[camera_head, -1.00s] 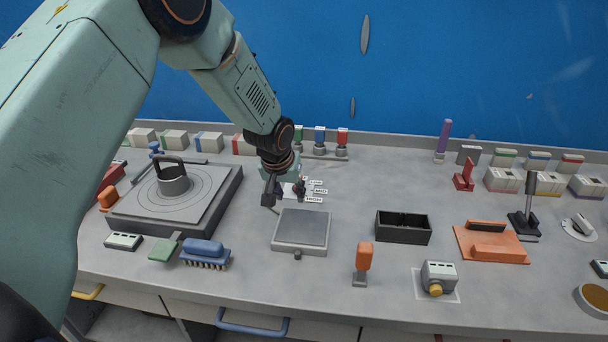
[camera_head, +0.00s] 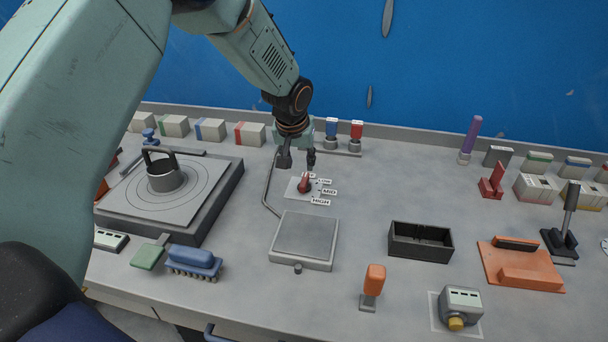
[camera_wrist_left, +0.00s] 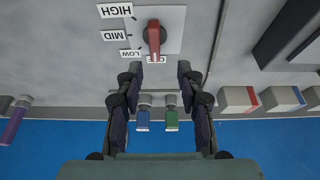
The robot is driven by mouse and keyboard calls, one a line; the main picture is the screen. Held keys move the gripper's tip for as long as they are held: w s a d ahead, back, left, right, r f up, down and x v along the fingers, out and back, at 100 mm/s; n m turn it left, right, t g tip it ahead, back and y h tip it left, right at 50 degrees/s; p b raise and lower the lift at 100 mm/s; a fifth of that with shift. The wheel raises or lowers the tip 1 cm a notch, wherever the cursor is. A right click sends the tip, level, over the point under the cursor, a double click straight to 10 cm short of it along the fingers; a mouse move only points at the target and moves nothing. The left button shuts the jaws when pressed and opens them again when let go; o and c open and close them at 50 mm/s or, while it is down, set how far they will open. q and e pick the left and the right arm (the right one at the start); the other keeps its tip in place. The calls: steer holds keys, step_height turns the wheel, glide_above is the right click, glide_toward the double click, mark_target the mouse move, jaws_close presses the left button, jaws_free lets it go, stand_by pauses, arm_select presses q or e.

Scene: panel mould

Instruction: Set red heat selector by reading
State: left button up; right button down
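The red heat selector (camera_head: 304,182) is a red bar knob on a pale plate on the bench, with LOW, MID and HIGH labels beside it. In the left wrist view the red knob (camera_wrist_left: 154,38) lies beyond the fingertips. Its bar runs nearly straight up and down the picture, and its lower end partly covers a fourth label. My right gripper is not in view.
A grey square plate (camera_head: 305,237) stands in front of the selector, with a cable beside it. A grey box with a yellow knob (camera_head: 461,305) is at front right, its display unreadable. A black tray (camera_head: 421,241) and an orange-handled tool (camera_head: 373,284) stand nearby. Blue and red-topped pieces (camera_head: 356,132) stand behind.

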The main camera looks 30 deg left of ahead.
mark_target(304, 178)
arm_select(q)
steer(key=f, duration=0.1)
steer(key=d+f, duration=0.1)
steer(key=w+f, duration=0.1)
steer(key=shift+d+f, duration=0.15)
steer(key=f, duration=0.1)
steer(key=w+a+f, duration=0.1)
steer(key=f, duration=0.1)
steer(key=shift+w+a+f, duration=0.3)
steer(key=shift+s+d+r, duration=0.2)
steer(key=shift+d+r, duration=0.15)
steer(key=shift+d, duration=0.2)
steer(key=shift+w+a+f, duration=0.15)
steer(key=shift+a+f, duration=0.15)
steer(key=shift+a, duration=0.15)
steer(key=c, duration=0.4)
steer(key=shift+c, duration=0.8)
steer(key=shift+d+r, duration=0.1)
steer(key=shift+d, duration=0.15)
jaws_close()
steer(key=shift+a, duration=0.1)
